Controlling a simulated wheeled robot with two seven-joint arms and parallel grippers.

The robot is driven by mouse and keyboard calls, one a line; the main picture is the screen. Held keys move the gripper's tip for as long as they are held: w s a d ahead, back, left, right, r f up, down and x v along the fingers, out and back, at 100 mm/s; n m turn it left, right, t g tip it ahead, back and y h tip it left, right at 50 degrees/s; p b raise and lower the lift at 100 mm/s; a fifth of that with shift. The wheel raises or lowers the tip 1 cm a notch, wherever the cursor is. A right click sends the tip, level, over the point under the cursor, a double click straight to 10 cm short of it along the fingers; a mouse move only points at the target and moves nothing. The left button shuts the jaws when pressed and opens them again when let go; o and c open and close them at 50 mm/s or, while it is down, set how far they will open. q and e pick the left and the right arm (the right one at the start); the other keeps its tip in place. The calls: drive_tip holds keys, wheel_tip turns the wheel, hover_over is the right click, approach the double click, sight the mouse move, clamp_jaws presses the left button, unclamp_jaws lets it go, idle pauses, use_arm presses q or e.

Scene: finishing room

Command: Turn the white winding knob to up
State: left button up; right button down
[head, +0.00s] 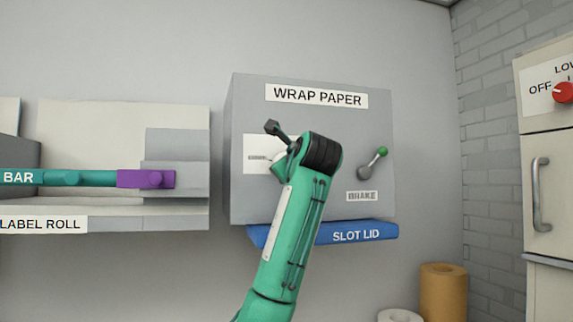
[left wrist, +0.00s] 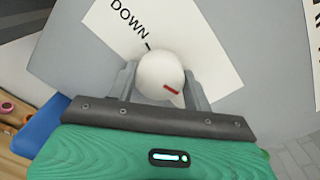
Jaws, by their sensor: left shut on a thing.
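The white winding knob (left wrist: 158,68) is round with a short red mark on its face. It sits on a white label plate (left wrist: 205,38) reading "DOWN", with a black tick beside that word. The red mark is on the side away from the tick. My left gripper (left wrist: 160,82) has its two grey fingers on either side of the knob, shut on it. In the head view my green arm and black wrist hide the knob; only the left part of its label plate (head: 256,150) shows, on the grey "WRAP PAPER" box (head: 350,120). My right gripper is not in view.
Right of my wrist is a green-tipped brake lever (head: 374,162). A blue slot lid (head: 375,229) juts out below the box. At left is a teal bar (head: 90,178) with a purple end (head: 147,179). A cabinet (head: 545,190) stands at far right, brown roll (head: 443,290) below.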

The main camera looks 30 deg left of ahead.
use_arm(q)
drive_tip(key=o, duration=1)
drive_tip(key=b+v, duration=0.5)
drive_tip(key=v, duration=0.8)
drive_tip(key=shift+s+d+b, duration=0.2)
drive_tip(key=shift+d+b, duration=0.1)
drive_tip(key=shift+b, duration=0.05)
drive_tip(key=shift+f, duration=0.2)
